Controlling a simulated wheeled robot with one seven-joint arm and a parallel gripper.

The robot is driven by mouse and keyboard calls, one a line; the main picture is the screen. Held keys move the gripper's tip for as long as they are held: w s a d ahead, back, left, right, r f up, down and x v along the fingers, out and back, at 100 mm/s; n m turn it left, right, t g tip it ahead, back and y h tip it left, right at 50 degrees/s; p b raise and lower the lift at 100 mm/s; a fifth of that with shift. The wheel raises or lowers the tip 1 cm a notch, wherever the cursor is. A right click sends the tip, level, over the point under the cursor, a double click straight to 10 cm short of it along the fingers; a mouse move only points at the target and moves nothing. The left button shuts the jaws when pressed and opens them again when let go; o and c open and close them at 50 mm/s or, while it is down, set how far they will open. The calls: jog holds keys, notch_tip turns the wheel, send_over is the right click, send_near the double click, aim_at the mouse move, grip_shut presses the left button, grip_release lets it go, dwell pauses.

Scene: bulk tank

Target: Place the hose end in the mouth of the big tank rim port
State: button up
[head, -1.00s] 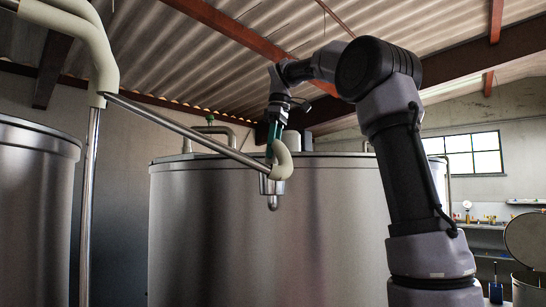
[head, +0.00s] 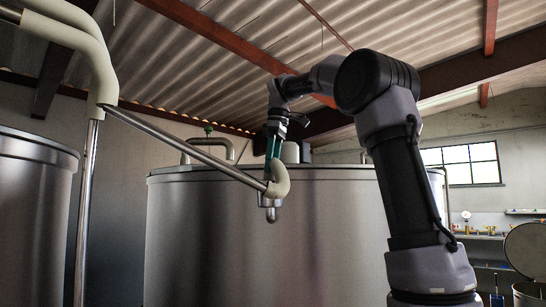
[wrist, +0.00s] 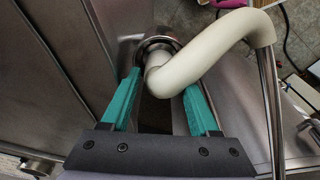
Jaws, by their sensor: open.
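The cream hose (head: 281,176) bends over from a slanting steel pipe in front of the big steel tank (head: 200,240). Its end points down at a steel cup with a narrow spout, which looks like the rim port (head: 270,201), just below the tank's rim. In the wrist view the hose (wrist: 205,58) runs to the left and down into the round steel mouth (wrist: 158,43). How deep its end sits is hidden. My gripper (head: 272,176) points down behind the bend. Its teal fingers (wrist: 163,84) stand apart on either side of the hose end, with a gap visible between them.
The slanting steel pipe (head: 185,142) crosses in front of the tank from an upright pipe (head: 87,200) at left. A second tank (head: 35,210) stands at far left. A bent pipe (head: 212,146) rises from the tank top. Shelves and a lidded bin (head: 525,250) stand at right.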

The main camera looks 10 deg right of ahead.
jog(key=r, duration=0.6)
jog(key=shift+s+d+r, duration=0.2)
jog(key=shift+s+d, duration=0.05)
jog(key=shift+d, duration=0.15)
jog(key=s+d+f+m+t, duration=0.2)
jog(key=s+f+m, duration=0.6)
jog(key=f, duration=0.5)
jog(key=s+d+f+m+t, duration=0.2)
jog(key=s+f+m+t, duration=0.2)
jog(key=s+f+m, duration=0.4)
jog(key=s+f, duration=0.5)
jog(key=f, duration=0.1)
jog(key=shift+s+d, duration=0.3)
jog(key=shift+d, duration=0.05)
